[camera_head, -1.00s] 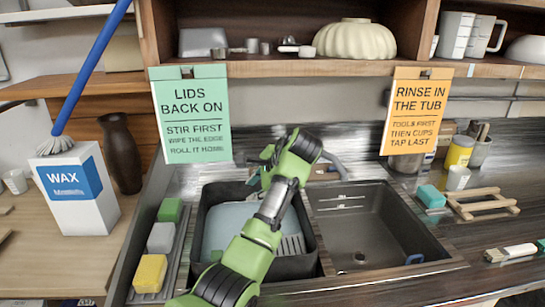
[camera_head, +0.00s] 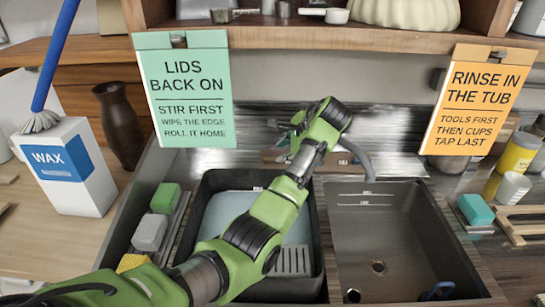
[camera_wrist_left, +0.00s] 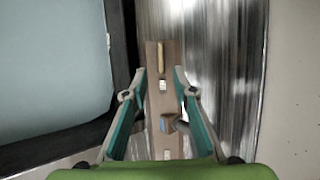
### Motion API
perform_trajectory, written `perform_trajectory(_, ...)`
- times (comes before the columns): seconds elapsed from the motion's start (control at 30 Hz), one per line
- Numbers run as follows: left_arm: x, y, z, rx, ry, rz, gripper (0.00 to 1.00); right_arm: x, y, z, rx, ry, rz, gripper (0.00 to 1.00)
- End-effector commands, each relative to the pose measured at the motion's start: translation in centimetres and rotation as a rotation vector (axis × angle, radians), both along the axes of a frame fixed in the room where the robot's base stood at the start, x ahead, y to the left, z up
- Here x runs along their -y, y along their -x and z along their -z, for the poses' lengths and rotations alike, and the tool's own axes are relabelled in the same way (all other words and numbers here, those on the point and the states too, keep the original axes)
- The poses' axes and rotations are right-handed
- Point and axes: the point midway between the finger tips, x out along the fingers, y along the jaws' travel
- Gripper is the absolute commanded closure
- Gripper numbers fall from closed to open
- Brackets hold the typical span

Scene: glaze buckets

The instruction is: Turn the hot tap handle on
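The tap's grey curved spout (camera_head: 358,158) shows in the head view behind the sinks, right of my arm. In the head view my left arm hides much of the tap area. My left gripper (camera_head: 284,134) is near the back wall, above the tub's rear edge. In the wrist view the left gripper (camera_wrist_left: 165,75) is open, its teal-lined fingers apart and nothing held. Between and beyond them runs a brown wooden strip (camera_wrist_left: 150,88) with a pale lever-like piece (camera_wrist_left: 160,55), small white labels and a blue mark. I cannot tell which piece is the hot handle.
The black tub (camera_head: 187,228) with pale blue contents stands left of the grey sink basin (camera_head: 395,242). Green and orange signs hang from the shelf (camera_head: 400,40) above. Sponges (camera_head: 150,232) line the tub's left side. A wax box (camera_head: 92,190) stands at left.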

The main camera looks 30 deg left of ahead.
Motion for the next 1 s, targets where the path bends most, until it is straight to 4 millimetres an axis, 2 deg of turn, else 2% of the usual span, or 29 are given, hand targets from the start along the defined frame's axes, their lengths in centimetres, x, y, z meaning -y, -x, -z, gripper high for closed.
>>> perform_trajectory(0.2, -2.9, -1.5, 3.5, -0.005, 0.001, -0.003, 0.74, 0.0, -0.1, -0.8, 0.004, -0.001, 0.0, 0.6)
perform_trajectory(0.4, -4.8, -2.6, 6.0, -0.002, 0.0, -0.001, 0.74, -0.1, -0.4, -1.0, 0.008, -0.002, 0.0, 0.6)
perform_trajectory(0.6, -5.6, -3.1, 7.0, -0.001, 0.002, -0.001, 0.74, -0.1, -0.4, -1.0, 0.008, -0.002, 0.0, 0.6)
perform_trajectory(0.9, -5.7, -3.2, 7.2, 0.001, 0.001, 0.0, 0.74, -0.4, -0.5, -1.0, 0.008, -0.005, 0.001, 0.6)
perform_trajectory(0.97, -5.7, -3.2, 7.2, 0.0, 0.001, -0.001, 0.87, -0.4, -0.5, -1.0, 0.008, -0.005, 0.001, 0.6)
perform_trajectory(1.0, -5.7, -3.2, 7.1, 0.0, 0.001, -0.001, 0.98, -0.4, -0.5, -1.0, 0.008, -0.005, 0.001, 0.6)
